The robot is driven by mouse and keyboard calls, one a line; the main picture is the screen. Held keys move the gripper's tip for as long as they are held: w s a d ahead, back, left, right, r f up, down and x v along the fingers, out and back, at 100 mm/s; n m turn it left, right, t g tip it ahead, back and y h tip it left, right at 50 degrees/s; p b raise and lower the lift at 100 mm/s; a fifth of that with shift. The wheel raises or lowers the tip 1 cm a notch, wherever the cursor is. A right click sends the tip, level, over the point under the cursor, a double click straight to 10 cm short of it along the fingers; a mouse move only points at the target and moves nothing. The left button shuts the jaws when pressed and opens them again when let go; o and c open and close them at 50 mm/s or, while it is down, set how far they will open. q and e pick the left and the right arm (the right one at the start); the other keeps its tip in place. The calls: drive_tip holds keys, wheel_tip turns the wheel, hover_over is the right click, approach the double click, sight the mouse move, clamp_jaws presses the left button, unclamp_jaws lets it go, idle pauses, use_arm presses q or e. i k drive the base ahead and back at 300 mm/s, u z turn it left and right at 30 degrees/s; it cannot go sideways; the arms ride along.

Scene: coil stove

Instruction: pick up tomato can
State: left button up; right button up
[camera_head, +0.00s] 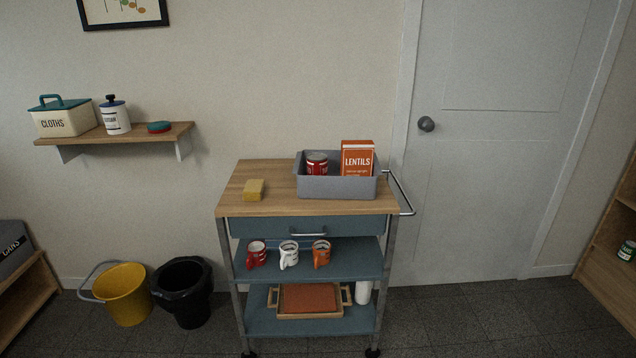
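A red can with a pale label and dark top (317,164), which looks like the tomato can, stands upright in a grey bin (335,187) on the wooden top of a cart. The bin's front wall hides its lower part. An orange lentils box (357,158) stands in the bin to its right. A small green-labelled can (627,250) sits on a wooden shelf at the far right; its label is too small to read. Neither of my grippers is in view.
The cart top (275,178) also holds a yellow sponge (254,189). Mugs and a tray sit on its lower shelves. A handle (402,193) juts out right. A yellow bucket (127,295) and black bin (183,293) stand left. The floor right of the cart is clear.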

sight(317, 162)
drive_tip(key=u, duration=0.55)
drive_tip(key=i, duration=0.8)
drive_tip(key=u, duration=0.3)
